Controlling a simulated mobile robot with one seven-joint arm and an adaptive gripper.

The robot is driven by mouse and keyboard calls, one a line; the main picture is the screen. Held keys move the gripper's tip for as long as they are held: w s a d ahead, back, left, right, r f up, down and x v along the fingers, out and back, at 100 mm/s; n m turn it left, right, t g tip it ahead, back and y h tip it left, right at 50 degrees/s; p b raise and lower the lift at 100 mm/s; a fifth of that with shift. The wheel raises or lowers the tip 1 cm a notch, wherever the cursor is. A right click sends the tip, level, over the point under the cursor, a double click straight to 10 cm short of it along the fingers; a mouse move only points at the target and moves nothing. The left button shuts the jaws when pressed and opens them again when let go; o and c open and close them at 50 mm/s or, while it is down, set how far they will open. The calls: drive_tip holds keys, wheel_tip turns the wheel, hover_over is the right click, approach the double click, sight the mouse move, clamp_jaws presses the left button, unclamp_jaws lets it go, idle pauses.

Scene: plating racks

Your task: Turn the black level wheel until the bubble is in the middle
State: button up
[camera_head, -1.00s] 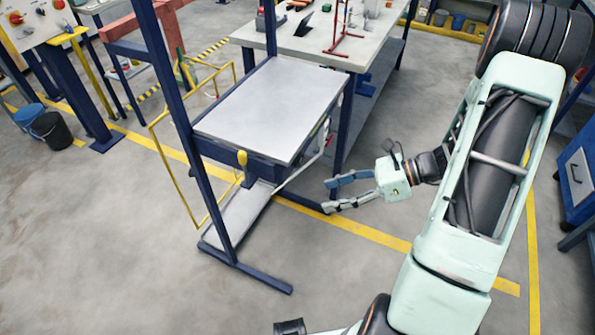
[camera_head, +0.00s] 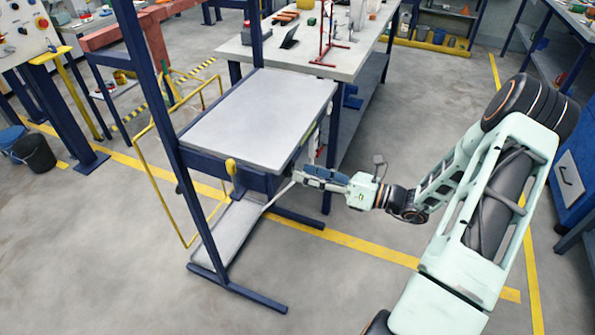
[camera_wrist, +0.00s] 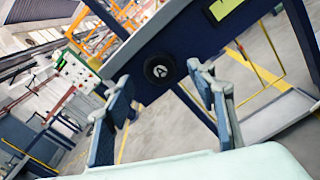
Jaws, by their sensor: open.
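The black wheel (camera_wrist: 159,68), round with a white mark on its face, sits on the side of a dark blue frame beam (camera_wrist: 188,38) in the wrist view. A bright yellow-green strip (camera_wrist: 226,8), perhaps the level vial, is cut by the top edge; I cannot make out a bubble. My gripper (camera_head: 303,178) is open and empty beside the right side of the rack. In the wrist view its fingers stand left and right of the wheel, which shows in the gap between them, seemingly ahead of the tips. I cannot make out the wheel in the head view.
The rack has a grey top plate (camera_head: 262,117), a lower shelf (camera_head: 228,235) and blue posts. A workbench (camera_head: 345,60) stands behind. The floor right of the rack is clear.

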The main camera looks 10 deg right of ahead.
sight(292, 169)
drive_tip(key=shift+x, duration=1.6)
drive_tip(key=shift+c, duration=0.2)
drive_tip(key=c, duration=1.1)
